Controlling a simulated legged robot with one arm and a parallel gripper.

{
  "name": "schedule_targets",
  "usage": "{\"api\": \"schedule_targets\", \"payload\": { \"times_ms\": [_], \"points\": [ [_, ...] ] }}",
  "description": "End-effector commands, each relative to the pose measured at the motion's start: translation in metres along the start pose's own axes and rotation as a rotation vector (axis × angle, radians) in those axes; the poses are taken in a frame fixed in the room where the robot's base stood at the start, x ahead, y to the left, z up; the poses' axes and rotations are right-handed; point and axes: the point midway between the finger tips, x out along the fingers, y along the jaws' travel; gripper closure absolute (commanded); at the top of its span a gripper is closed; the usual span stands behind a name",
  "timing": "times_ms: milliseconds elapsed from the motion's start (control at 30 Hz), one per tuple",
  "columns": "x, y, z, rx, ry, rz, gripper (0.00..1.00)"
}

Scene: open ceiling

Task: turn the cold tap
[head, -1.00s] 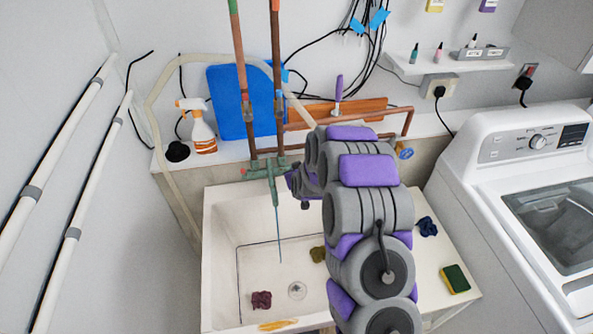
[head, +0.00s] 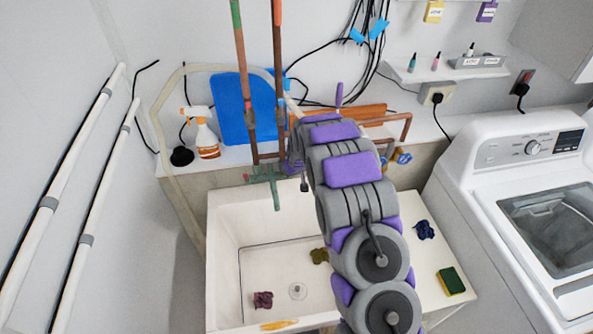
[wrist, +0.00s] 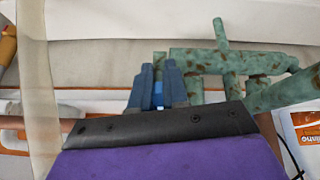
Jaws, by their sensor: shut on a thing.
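The green, corroded tap (head: 270,174) stands over the back edge of the white sink, with its spout pointing down. No water stream shows below it. My gripper (head: 293,168) is at the tap's right end in the head view, partly hidden by my arm. In the wrist view, the tap (wrist: 205,60) fills the upper right. There my gripper's dark blue fingers (wrist: 158,88) are close together at the tap's end, with a bit of brighter blue between them. The gripper is shut on a tap handle, which is mostly hidden.
The sink (head: 222,235) holds two crumpled cloths. A spray bottle (head: 205,140) and a blue board (head: 232,112) stand behind the tap, with two vertical pipes in front of the board. A sponge (head: 451,281) lies on the right drainer beside the washing machine (head: 540,185).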

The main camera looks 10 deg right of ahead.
Motion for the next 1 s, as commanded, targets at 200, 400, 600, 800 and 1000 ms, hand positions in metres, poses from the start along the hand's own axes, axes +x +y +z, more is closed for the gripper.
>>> {"api": "schedule_targets", "payload": {
  "times_ms": [200,400,600,800,1000],
  "points": [
    [-0.0014,0.0007,-0.0053,0.0,0.009,0.002,1.0],
    [-0.0015,0.0007,-0.0057,0.0,0.01,0.002,0.83],
    [-0.0017,0.0004,-0.0034,0.0,0.006,0.001,0.64],
    [-0.0017,0.0002,-0.0021,0.0,0.004,0.001,0.6],
    [-0.0071,0.0002,-0.002,0.0,0.004,0.001,0.6]
  ]
}}
